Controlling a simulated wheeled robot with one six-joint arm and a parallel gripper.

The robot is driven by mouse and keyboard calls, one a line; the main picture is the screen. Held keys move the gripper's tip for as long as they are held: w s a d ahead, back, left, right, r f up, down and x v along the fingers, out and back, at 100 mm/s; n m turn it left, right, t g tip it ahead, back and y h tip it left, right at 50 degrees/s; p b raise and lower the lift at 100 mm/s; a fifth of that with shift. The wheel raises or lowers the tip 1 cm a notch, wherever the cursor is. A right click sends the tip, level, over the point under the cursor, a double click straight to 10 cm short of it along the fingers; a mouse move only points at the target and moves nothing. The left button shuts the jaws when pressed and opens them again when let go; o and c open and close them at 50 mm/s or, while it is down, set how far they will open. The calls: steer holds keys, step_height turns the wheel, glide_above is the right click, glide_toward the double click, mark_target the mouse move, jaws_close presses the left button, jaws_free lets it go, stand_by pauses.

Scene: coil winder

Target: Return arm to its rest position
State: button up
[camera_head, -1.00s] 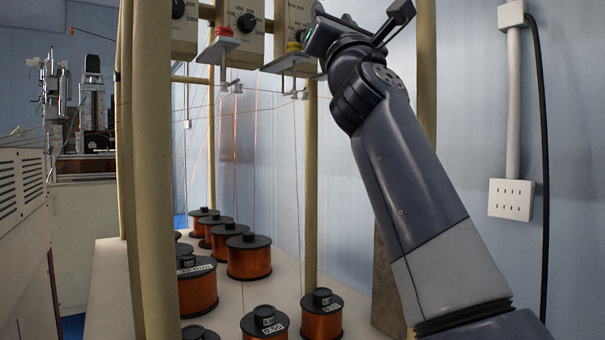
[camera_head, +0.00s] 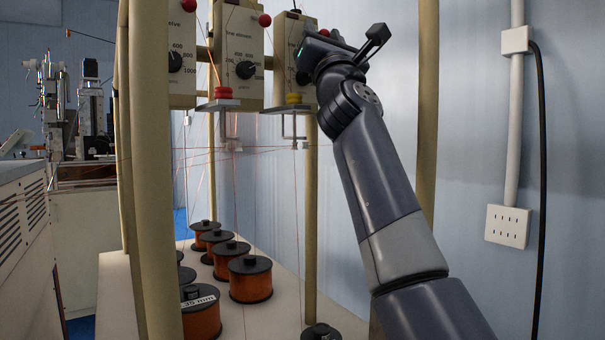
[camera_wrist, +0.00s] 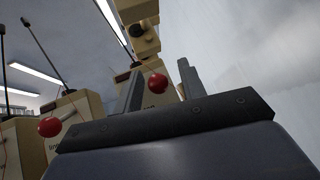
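My arm (camera_head: 380,190) rises from the lower right in the head view, bent at the wrist. Its end, with my gripper (camera_head: 318,48), is beside the rightmost dial box (camera_head: 290,60). The fingers are hard to make out there. In the wrist view, the two fingers of my gripper (camera_wrist: 161,80) stand well apart with nothing held between them. A red ball knob (camera_wrist: 158,84) shows behind the gap. I cannot tell whether my arm touches the box.
Tan posts (camera_head: 153,170) stand at left and right (camera_head: 427,120). Copper wire spools (camera_head: 250,280) sit on a pale bench below, with thin wires running upward. A wall socket (camera_head: 508,226) and black cable (camera_head: 542,180) are at right.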

steer(key=shift+s+d+r+n+g+p, duration=0.15)
steer(key=shift+r+n+g+p, duration=0.35)
steer(key=shift+p, duration=0.6)
steer(key=p, duration=0.1)
steer(key=y+p, duration=0.1)
steer(key=p, duration=0.1)
steer(key=shift+s+r+n+g, duration=0.1)
steer(key=shift+r+n+g, duration=0.2)
steer(key=shift+g, duration=0.1)
steer(key=g+p, duration=0.1)
steer(key=p, duration=0.5)
steer(key=r+n+g+p, duration=0.1)
steer(key=g+p, duration=0.1)
steer(key=p, duration=0.5)
steer(key=shift+s+r+n, duration=0.1)
steer(key=shift+n, duration=0.2)
steer(key=p, duration=0.4)
steer(key=shift+g, duration=0.4)
steer(key=shift+n, duration=0.3)
